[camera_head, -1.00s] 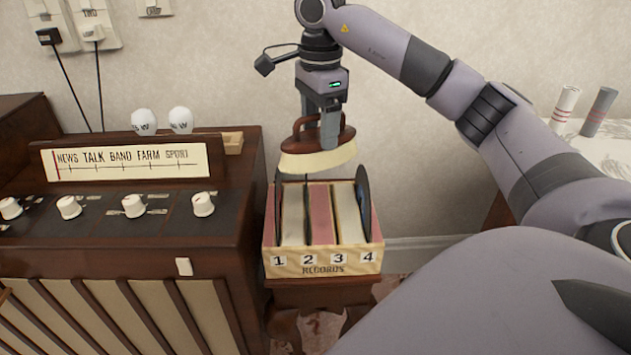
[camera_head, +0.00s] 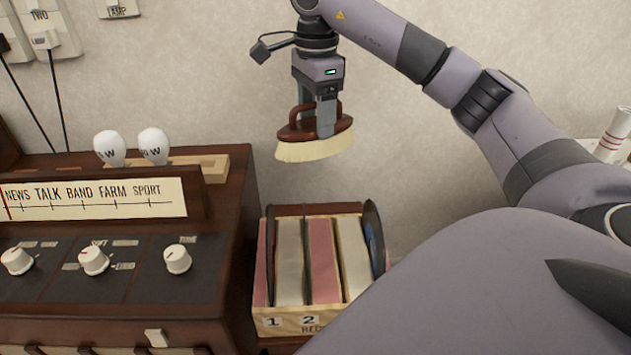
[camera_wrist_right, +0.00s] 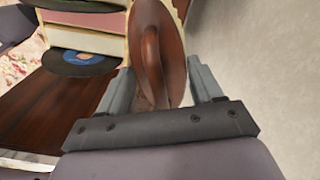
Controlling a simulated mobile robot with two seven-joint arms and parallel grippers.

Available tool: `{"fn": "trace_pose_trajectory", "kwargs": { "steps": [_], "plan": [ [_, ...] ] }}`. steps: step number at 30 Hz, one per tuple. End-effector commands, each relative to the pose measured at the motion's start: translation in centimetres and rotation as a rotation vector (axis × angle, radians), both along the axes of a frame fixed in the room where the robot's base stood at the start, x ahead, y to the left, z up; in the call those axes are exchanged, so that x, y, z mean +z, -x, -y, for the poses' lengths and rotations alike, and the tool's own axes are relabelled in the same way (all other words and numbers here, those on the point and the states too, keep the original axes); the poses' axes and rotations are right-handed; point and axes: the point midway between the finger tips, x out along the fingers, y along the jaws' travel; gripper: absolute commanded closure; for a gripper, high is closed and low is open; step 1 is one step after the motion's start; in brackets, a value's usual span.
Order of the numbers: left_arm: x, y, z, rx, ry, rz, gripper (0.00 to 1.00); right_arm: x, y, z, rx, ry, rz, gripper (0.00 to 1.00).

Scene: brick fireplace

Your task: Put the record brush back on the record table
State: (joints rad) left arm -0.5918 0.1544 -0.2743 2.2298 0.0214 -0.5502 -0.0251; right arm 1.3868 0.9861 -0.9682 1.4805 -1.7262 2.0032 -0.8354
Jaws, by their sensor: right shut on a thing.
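The record brush (camera_head: 316,148) has a dark red-brown wooden back with a looped handle and pale bristles facing down. My right gripper (camera_head: 326,122) is shut on its handle and holds it in the air above and behind the record box. In the right wrist view the brush (camera_wrist_right: 160,45) lies between the two fingers of the right gripper (camera_wrist_right: 165,85). The record table is mostly hidden under the record box (camera_head: 290,325) in the head view; a brown wooden surface (camera_wrist_right: 50,115) shows beside the box in the wrist view. My left gripper is not in view.
A large wooden radio (camera_head: 120,215) with knobs and two white bulbs (camera_head: 153,146) stands left of the box. Black discs (camera_head: 373,235) lean at the box's right side. The wall (camera_head: 220,60) is close behind the brush. A white-covered surface with a striped roll (camera_head: 613,135) is at right.

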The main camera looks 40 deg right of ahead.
Motion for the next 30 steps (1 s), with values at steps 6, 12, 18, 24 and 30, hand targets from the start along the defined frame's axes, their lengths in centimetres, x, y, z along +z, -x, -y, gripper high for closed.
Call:
{"fn": "trace_pose_trajectory", "kwargs": {
  "steps": [6,12,18,24,30],
  "plan": [
    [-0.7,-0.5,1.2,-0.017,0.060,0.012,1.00,-4.9,0.1,0.0,0.000,0.000,-0.005,0.59],
    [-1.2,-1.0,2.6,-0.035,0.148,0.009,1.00,-10.3,0.1,0.0,0.000,0.001,-0.004,0.59],
    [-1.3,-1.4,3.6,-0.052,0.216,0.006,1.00,-14.5,0.1,0.0,0.000,0.001,-0.003,0.59],
    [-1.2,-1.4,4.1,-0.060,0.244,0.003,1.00,-15.8,0.0,0.0,0.000,0.001,-0.001,0.59],
    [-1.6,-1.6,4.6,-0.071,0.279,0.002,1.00,-18.5,0.1,0.0,0.000,0.000,-0.003,0.59]
  ]
}}
